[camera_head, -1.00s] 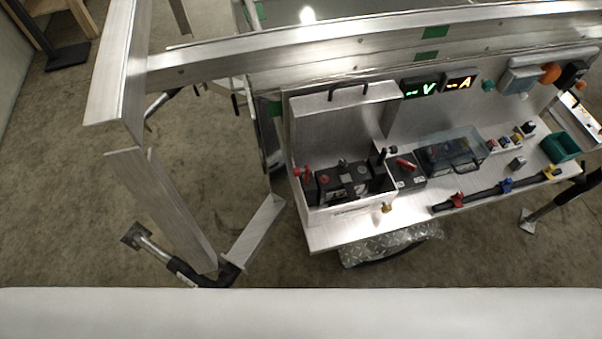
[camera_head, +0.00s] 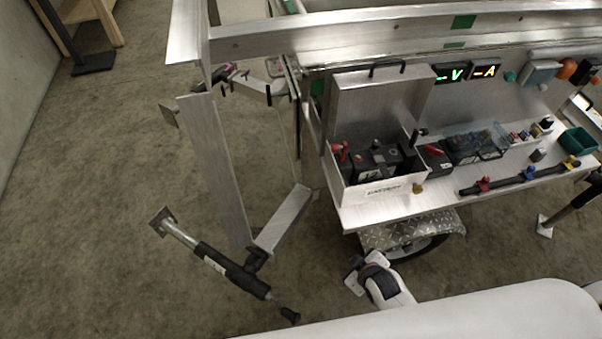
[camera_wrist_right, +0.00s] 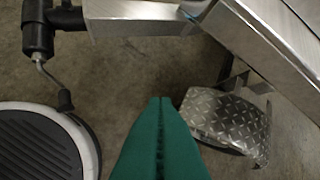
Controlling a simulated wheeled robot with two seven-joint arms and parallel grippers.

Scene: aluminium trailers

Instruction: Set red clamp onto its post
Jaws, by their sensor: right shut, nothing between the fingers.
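An open metal battery box (camera_head: 390,190) stands on the trailer's shelf in the head view. A red clamp-like piece (camera_head: 340,151) is at its left inside, beside a black battery (camera_head: 372,168). A second red piece (camera_head: 434,150) lies on a black block right of the box. I cannot tell which is the red clamp, and its post is not clear. My right gripper (camera_wrist_right: 160,103) shows green fingers pressed together and empty in the right wrist view, over the floor, away from the box. My left gripper is not in view.
A black rail (camera_head: 520,178) with red, blue and yellow pieces lies on the shelf's right side. A teal bin (camera_head: 578,141) is at the far right. A checkered metal fender (camera_head: 412,230) sits below the shelf. A jack leg (camera_head: 215,258) stands at lower left.

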